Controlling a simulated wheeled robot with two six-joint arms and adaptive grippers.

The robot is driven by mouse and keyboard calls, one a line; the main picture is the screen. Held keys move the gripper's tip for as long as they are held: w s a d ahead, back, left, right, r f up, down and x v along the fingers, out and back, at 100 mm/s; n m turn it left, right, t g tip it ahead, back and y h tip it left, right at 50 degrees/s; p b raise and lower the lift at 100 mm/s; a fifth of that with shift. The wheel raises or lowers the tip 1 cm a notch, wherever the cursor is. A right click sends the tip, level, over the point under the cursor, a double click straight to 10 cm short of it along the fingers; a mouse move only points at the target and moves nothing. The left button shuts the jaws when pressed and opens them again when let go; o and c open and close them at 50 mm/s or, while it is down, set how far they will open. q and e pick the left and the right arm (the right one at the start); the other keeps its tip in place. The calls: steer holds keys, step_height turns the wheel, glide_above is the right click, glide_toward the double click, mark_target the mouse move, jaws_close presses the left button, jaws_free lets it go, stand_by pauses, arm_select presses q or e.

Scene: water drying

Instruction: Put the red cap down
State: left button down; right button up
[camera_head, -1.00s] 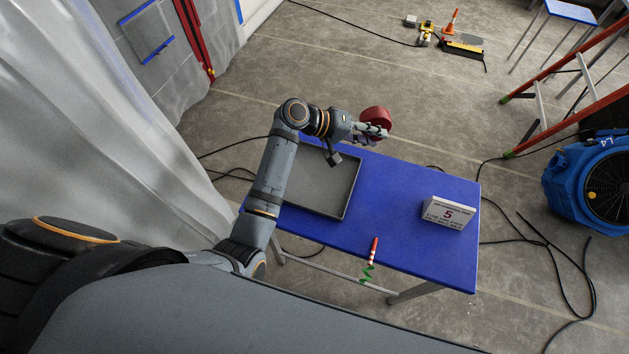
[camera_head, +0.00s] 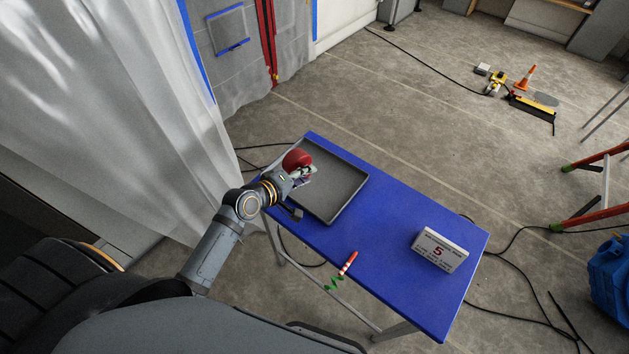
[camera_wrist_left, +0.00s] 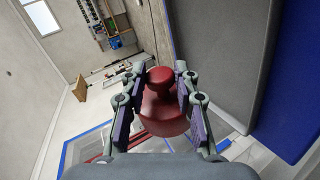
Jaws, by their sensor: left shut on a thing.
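The red cap (camera_head: 296,159) is held in my left gripper (camera_head: 303,175), over the left part of the grey tray in the head view. In the left wrist view the cap (camera_wrist_left: 162,108) has a round knob and a wider body, and both fingers of the left gripper (camera_wrist_left: 160,84) close on it from the sides. The grey tray (camera_head: 345,188) lies on the blue table (camera_head: 395,235) and looks empty where it shows. Whether the cap touches the tray cannot be told. My right gripper does not show.
A white sign block marked 5 (camera_head: 439,249) stands on the table's right part. A red and white striped stick with a green coil (camera_head: 347,264) is at the near edge. The blue table between tray and sign is bare. A white plastic curtain (camera_head: 130,110) hangs at left.

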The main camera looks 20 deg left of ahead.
arm_select(q)
steer(key=s+a+r+n+y+b, duration=0.1)
steer(key=s+a+r+n+y, duration=0.15)
steer(key=s, duration=0.25)
steer(key=shift+m+t, duration=0.25)
steer(key=shift+t, duration=0.05)
steer(key=x, duration=0.5)
steer(key=d+x, duration=0.1)
steer(key=x, duration=0.2)
steer(key=shift+w+d+r+b, duration=0.2)
steer(key=shift+w+r+b, duration=0.05)
steer(key=shift+w+b, duration=0.15)
glide_above(320, 187)
step_height(320, 187, down, 6)
steer(key=shift+s+a+r, duration=0.1)
steer(key=shift+w+f, duration=0.2)
steer(key=shift+f, duration=1.65)
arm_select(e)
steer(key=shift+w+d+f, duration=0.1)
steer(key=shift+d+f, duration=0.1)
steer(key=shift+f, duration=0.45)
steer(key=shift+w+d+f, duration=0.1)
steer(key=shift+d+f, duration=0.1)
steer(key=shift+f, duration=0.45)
